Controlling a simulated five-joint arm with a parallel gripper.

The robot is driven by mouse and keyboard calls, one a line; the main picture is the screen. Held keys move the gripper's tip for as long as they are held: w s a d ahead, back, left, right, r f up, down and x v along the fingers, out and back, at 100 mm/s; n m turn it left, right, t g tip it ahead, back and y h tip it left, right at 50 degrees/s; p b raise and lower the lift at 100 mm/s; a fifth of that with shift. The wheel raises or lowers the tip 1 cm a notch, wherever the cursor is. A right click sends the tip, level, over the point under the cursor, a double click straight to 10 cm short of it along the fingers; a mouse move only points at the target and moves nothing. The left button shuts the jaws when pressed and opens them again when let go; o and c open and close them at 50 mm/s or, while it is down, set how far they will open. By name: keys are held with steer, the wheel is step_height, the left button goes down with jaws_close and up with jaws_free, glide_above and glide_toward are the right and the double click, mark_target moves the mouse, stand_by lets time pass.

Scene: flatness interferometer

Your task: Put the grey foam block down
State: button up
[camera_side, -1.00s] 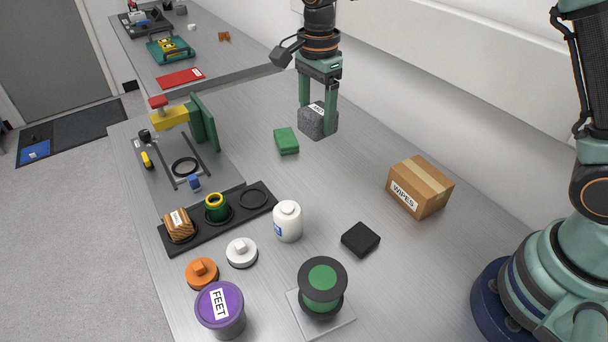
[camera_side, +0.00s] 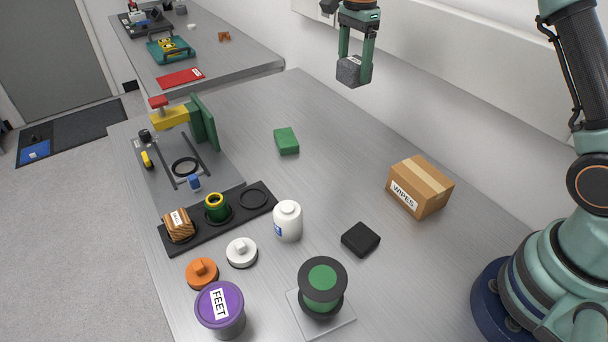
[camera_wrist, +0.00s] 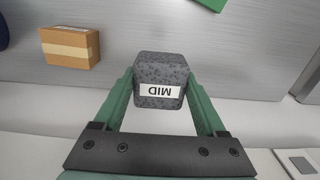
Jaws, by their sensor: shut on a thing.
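The grey foam block (camera_side: 351,72) is speckled dark grey with a white label.
A cardboard box (camera_side: 420,187) labelled "WIPES", a green block (camera_side: 286,141), a black block (camera_side: 360,239) and a white bottle (camera_side: 288,222) stand on the bench. The interferometer (camera_side: 185,150) is at left. Bench between the green block and the box is bare.

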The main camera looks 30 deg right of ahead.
step_height(320, 180, down, 19)
steer(key=shift+r, duration=0.1)
stand_by(0.4)
steer(key=o, duration=1.2)
steer(key=shift+o, duration=0.2)
